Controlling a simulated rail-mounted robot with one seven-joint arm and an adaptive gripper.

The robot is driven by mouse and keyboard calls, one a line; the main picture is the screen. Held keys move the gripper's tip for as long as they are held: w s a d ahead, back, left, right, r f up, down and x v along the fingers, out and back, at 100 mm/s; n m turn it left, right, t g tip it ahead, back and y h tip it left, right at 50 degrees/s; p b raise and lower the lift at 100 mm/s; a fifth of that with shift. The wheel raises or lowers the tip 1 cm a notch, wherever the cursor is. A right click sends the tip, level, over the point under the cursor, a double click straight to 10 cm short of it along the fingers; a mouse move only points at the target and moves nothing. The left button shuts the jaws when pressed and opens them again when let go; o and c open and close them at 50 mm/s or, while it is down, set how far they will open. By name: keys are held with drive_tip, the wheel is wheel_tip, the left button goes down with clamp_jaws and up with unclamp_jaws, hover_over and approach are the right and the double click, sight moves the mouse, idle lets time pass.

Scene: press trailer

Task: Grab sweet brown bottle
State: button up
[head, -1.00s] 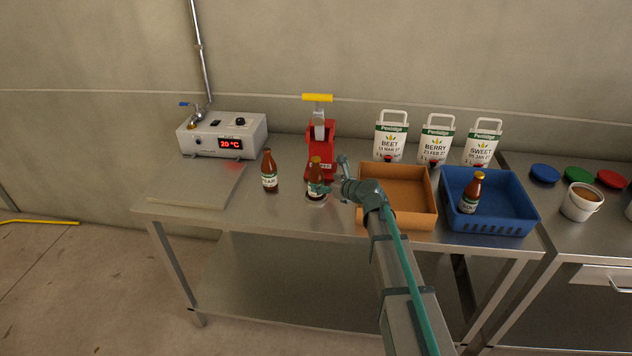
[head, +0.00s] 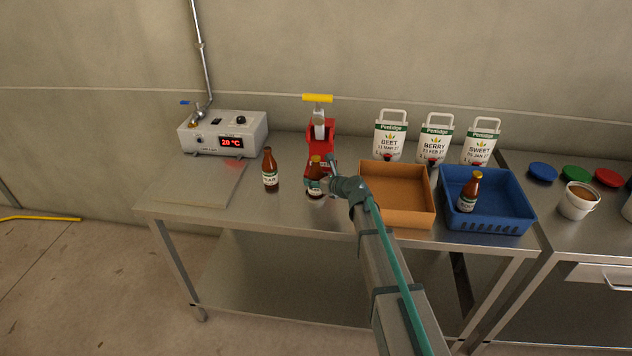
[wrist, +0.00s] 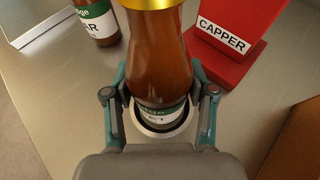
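A brown bottle with a gold cap (head: 315,170) stands upright on the round base of the red capper. It fills the middle of the wrist view (wrist: 160,65); its label there is partly hidden, and only the ending "ET" can be read. My gripper (wrist: 160,110) has one teal finger on each side of this bottle. The fingers look open, with narrow gaps beside the glass. In the head view my gripper (head: 326,180) reaches the bottle from the right. Another brown bottle (head: 270,170), labelled with an ending "AR", stands to the left, also visible in the wrist view (wrist: 98,20).
The red capper (head: 322,140) with a yellow handle stands just behind the bottle. An orange tray (head: 400,218) is to the right, empty. A blue crate (head: 500,222) holds a brown bottle (head: 470,190). A heater box (head: 240,130) stands at the left.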

drive_tip(key=c, duration=0.8)
clamp_jaws()
drive_tip(key=shift+r, duration=0.15)
